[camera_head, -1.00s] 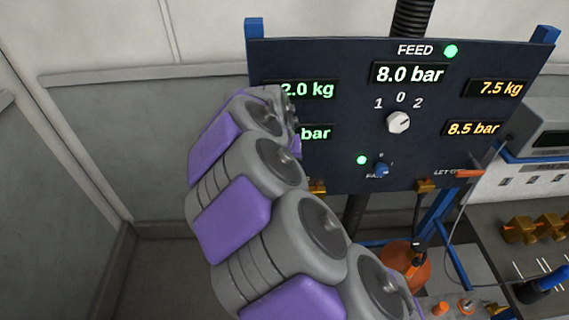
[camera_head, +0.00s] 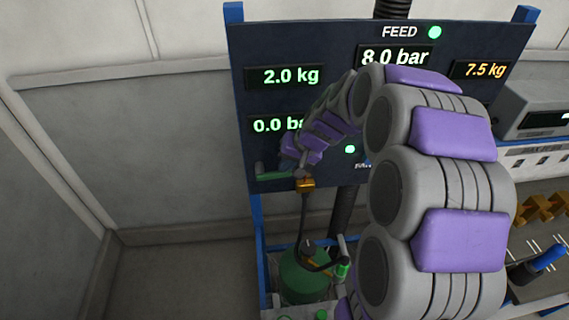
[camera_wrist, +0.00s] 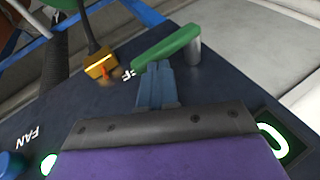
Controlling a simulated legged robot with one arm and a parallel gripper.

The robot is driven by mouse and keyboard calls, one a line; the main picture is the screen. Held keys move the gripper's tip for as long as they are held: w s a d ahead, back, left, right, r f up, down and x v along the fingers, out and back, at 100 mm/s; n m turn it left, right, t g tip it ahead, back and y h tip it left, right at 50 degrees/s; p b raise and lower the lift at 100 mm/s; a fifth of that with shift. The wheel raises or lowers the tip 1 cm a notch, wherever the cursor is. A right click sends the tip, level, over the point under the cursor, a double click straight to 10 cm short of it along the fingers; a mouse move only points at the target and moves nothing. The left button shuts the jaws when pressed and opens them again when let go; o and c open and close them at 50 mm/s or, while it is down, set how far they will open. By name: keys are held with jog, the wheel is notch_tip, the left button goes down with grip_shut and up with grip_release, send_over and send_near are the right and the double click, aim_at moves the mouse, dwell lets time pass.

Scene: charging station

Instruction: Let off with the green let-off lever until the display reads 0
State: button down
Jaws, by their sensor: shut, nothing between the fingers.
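The green let-off lever (camera_head: 274,173) is at the lower left of the dark panel. In the wrist view the lever (camera_wrist: 168,46) runs from a grey pivot post on the right toward the lower left. My gripper (camera_wrist: 155,68) is shut with nothing between its blue fingers. Its tips are at or just beside the lever; I cannot tell whether they touch. In the head view my arm hides much of the gripper. The green pressure display (camera_head: 275,125) reads 0.0 bar, its right end covered by my arm. A green digit 0 (camera_wrist: 272,142) shows in the wrist view.
A 2.0 kg display (camera_head: 284,76) sits above the pressure display. A brass fitting (camera_head: 306,184) with a black hose is beside the lever, above a green cylinder (camera_head: 303,274). The blue fan knob (camera_wrist: 10,164) is at the wrist view's lower left.

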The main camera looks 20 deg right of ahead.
jog(key=shift+d+f+y, duration=0.1)
jog(key=shift+f+y, duration=0.2)
jog(key=shift+s+d+f+y+b, duration=0.1)
jog(key=shift+d+f+y+b, duration=0.05)
jog(key=shift+d+y+b, duration=0.3)
jog(key=shift+a, duration=0.3)
